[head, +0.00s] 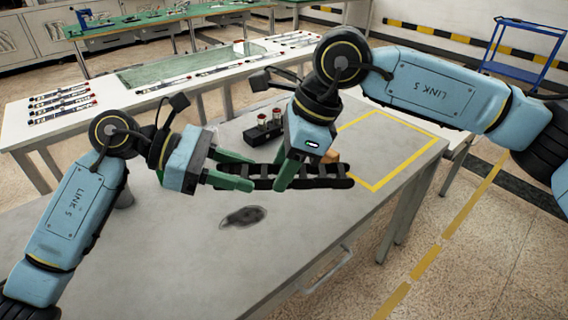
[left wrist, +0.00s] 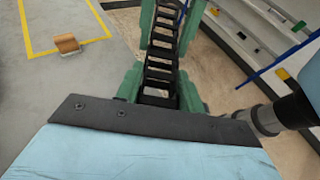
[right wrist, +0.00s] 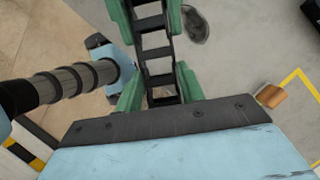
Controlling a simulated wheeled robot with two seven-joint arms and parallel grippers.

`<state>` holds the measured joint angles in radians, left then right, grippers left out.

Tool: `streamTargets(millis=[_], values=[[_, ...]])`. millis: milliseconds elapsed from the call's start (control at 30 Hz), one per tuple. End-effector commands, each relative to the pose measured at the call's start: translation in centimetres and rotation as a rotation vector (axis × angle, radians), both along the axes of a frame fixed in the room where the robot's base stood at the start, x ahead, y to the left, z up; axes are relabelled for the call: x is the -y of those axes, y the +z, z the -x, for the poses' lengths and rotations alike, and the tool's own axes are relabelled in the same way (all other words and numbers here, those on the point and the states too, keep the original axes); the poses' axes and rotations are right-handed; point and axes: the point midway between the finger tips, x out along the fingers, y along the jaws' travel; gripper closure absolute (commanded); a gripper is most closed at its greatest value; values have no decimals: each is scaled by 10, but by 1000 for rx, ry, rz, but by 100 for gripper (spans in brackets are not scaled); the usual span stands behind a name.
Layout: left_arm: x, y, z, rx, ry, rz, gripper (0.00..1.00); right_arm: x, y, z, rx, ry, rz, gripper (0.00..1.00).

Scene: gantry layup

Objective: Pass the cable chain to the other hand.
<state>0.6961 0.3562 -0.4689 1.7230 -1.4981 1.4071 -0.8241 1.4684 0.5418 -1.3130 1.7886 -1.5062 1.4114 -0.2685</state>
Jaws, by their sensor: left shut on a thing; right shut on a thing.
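The cable chain (head: 325,183) is a black ladder-like strip held roughly level above the grey table. My left gripper (head: 250,180), with green fingers, is shut on its left end. My right gripper (head: 281,182) reaches down from above and is shut on the chain near its middle. The chain's right end sticks out past the right gripper. In the left wrist view the chain (left wrist: 160,72) runs away between the green fingers (left wrist: 160,90). In the right wrist view the chain (right wrist: 155,52) also lies between the green fingers (right wrist: 155,85).
A dark box with red-topped parts (head: 263,128) stands behind the chain. A small orange-brown block (head: 331,157) sits near the yellow taped square (head: 372,188). A dark oval patch (head: 243,217) marks the table (head: 210,265) in front. The table's front is otherwise clear.

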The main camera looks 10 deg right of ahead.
Motion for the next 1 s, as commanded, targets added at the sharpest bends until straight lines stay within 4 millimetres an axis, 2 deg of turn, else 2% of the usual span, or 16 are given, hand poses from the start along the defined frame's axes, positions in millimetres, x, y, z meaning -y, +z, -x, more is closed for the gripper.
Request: streamTargets(millis=[67, 100, 267, 533, 633, 767, 1000], values=[[0, 0, 1, 0, -2, 1, 88, 0, 0, -1, 2, -1, 0, 88], [0, 0, 1, 0, -2, 1, 57, 0, 1, -1, 2, -1, -1, 88], [0, 0, 1, 0, -2, 0, 37, 0, 1, -1, 2, -1, -1, 88], [-1, 0, 0, 1, -1, 0, 37, 0, 1, -1, 2, -1, -1, 88], [-7, 3, -1, 1, 0, -1, 37, 0, 1, 0, 2, -1, -1, 88], [-26, 10, -3, 1, 2, -4, 37, 0, 1, 0, 2, -1, -1, 88], [-74, 30, -7, 1, 3, -3, 37, 0, 1, 0, 2, -1, -1, 88]])
